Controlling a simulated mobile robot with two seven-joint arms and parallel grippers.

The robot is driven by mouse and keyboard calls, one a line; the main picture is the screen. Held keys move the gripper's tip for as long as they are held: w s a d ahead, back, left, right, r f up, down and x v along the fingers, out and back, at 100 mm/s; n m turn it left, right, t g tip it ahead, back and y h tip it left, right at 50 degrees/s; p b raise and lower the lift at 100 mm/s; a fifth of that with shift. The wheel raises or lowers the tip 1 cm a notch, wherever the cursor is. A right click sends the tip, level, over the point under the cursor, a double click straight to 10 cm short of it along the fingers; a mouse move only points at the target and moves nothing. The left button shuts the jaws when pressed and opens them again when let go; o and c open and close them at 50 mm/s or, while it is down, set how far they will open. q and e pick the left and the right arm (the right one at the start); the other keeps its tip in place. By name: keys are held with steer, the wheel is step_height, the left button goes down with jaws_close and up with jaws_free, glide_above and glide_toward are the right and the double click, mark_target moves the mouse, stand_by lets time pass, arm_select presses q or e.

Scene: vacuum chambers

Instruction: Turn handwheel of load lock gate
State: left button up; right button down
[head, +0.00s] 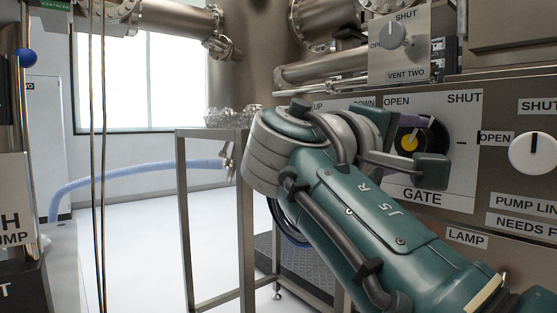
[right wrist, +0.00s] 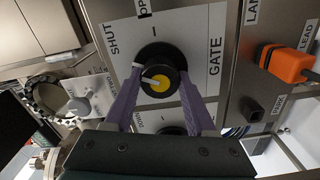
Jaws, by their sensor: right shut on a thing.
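The load lock gate handwheel (head: 409,144) is a round black knob with a yellow centre on a white plate marked OPEN, SHUT and GATE. It also shows in the right wrist view (right wrist: 161,57), with a white mark on its face. My right gripper (head: 416,139) has its purple fingers on both sides of the handwheel. In the right wrist view the gripper (right wrist: 160,75) is shut on the knob. My green forearm and wrist hide part of the plate in the head view. My left gripper is not in view.
A VENT TWO knob (head: 392,34) sits above the gate plate. A white knob (head: 533,153) is to its right. An orange plug (right wrist: 286,62) stands out beside the plate in the right wrist view. A metal frame stand (head: 182,230) is left of my arm, with open floor beyond.

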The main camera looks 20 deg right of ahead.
steer(key=m+b, duration=0.7)
steer(key=m, duration=0.1)
steer(key=shift+f+b, duration=0.3)
steer(key=shift+b, duration=0.1)
steer(key=m+b, duration=0.2)
steer(key=m, duration=0.1)
steer(key=shift+r+m+b, duration=0.1)
steer(key=shift+m+b, duration=0.2)
steer(key=shift+r+m+b, duration=0.1)
steer(key=shift+m+b, duration=0.2)
steer(key=shift+m, duration=0.1)
steer(key=shift+c, duration=1.1)
jaws_free()
steer(key=shift+r, duration=0.1)
steer(key=shift+r, duration=0.1)
